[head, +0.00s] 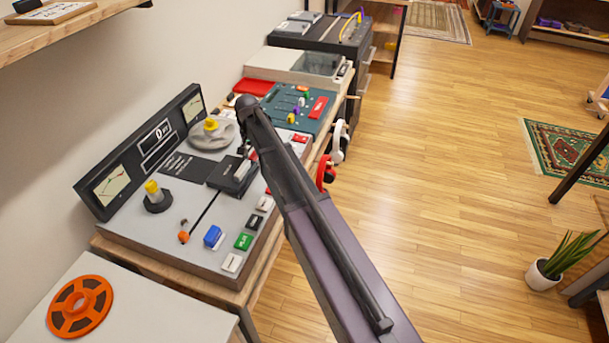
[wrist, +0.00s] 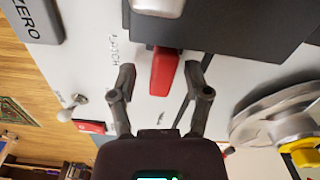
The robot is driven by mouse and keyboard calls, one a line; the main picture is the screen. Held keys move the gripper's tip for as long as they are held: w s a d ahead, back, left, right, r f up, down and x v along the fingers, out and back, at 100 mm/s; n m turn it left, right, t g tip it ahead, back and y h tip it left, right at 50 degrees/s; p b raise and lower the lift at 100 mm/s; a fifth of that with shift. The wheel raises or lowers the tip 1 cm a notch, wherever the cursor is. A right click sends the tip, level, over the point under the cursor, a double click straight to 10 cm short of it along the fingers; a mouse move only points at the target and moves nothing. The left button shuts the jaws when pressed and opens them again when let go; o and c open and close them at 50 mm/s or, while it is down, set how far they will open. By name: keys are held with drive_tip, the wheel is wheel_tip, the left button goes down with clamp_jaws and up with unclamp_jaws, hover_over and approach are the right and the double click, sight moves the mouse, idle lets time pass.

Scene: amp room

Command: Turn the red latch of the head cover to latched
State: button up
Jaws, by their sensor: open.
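The red latch (wrist: 163,76) sticks out from under the edge of the dark head cover (wrist: 235,28) in the wrist view, beside printing that reads like "LATCH". My gripper (wrist: 163,70) is open, with one finger on each side of the latch. Gaps show between the fingers and the latch, and I cannot tell any contact. In the head view the head cover (head: 232,175) is a dark block on the grey tape deck (head: 165,220).
A reel hub with a yellow cap (wrist: 301,150) stands right in the wrist view. An orange-knobbed lever (head: 184,236) and several coloured keys line the deck's front.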

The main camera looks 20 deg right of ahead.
drive_tip(key=n, duration=0.5)
drive_tip(key=shift+d, duration=0.3)
drive_tip(key=n, duration=0.5)
drive_tip(key=shift+d+n, duration=0.25)
drive_tip(key=shift+n, duration=0.05)
wheel_tip(320, 180, up, 14)
drive_tip(key=p, duration=1.4)
drive_tip(key=s+d+f+m+b, duration=0.1)
drive_tip(key=s+d, duration=0.4)
drive_tip(key=s, duration=0.8)
drive_tip(key=s+d+f+m+b, duration=0.1)
drive_tip(key=s+d+m, duration=0.3)
drive_tip(key=s, duration=0.8)
drive_tip(key=shift+s+d, duration=0.4)
drive_tip(key=shift+f, duration=0.1)
drive_tip(key=w+a+t, duration=0.2)
drive_tip(key=w+a, duration=0.3)
drive_tip(key=w, duration=0.5)
drive_tip(key=w+a+r+t, duration=0.1)
drive_tip(key=w+a, duration=0.4)
drive_tip(key=w, duration=0.5)
drive_tip(key=shift+m+t, duration=0.3)
drive_tip(key=shift+t, duration=0.5)
drive_tip(key=shift+w+b, duration=0.1)
drive_tip(key=shift+b, duration=0.2)
